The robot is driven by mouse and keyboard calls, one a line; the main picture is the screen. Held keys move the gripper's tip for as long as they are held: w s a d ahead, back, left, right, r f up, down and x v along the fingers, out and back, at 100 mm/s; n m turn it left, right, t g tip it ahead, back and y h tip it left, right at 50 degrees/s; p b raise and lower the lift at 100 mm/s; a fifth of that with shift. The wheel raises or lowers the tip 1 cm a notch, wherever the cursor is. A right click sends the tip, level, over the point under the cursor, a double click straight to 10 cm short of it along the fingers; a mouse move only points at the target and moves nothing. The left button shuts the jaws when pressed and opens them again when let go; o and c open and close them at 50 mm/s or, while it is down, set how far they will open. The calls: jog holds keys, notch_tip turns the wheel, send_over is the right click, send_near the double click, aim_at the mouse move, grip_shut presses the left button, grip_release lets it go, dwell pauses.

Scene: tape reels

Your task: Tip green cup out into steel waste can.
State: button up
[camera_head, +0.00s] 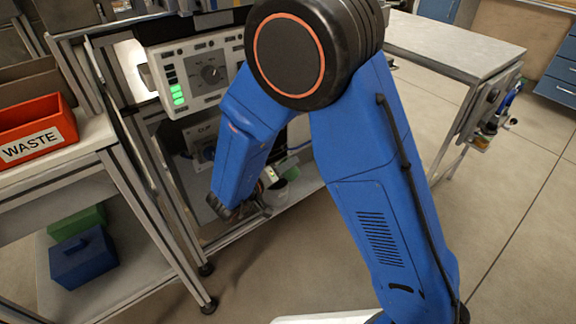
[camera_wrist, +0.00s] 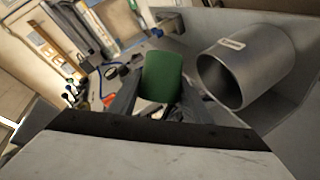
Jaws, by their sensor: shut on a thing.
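The green cup (camera_wrist: 162,78) is between the fingers of my gripper (camera_wrist: 160,104) in the wrist view, and the gripper is shut on it. The cup's mouth and contents cannot be made out. The steel waste can (camera_wrist: 262,62), a grey cylinder with a pale label, lies to the right of the cup in the wrist view, apart from it. Its open mouth faces the lower left of that tilted picture. In the head view my gripper (camera_head: 260,200) is low behind my blue arm, and the cup and can cannot be clearly told there.
A red bin marked WASTE (camera_head: 38,130) stands on the left bench. A panel with a dial and green lights (camera_head: 198,72) is behind my arm. Green and blue boxes (camera_head: 84,257) sit on the lower left shelf. The floor at right is clear.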

jog(key=shift+w+a+f+n+h, duration=0.15)
jog(key=shift+a+f+n+h, duration=0.3)
jog(key=shift+n, duration=0.45)
jog(key=n, duration=0.1)
jog(key=n+h, duration=0.1)
jog(key=shift+w+f+n+h, duration=0.1)
jog(key=shift+f+n+h, duration=0.2)
jog(key=shift+n, duration=0.1)
jog(key=shift+a+f+n+h, duration=0.15)
jog(key=shift+n+h, duration=0.2)
jog(key=shift+n, duration=0.65)
jog(key=shift+w+a+n+t+h, duration=0.1)
jog(key=shift+n+t+h, duration=0.2)
jog(key=shift+n, duration=0.5)
jog(key=shift+w+a+n+t+h, duration=0.1)
jog(key=shift+n+t, duration=0.3)
jog(key=shift+n, duration=0.4)
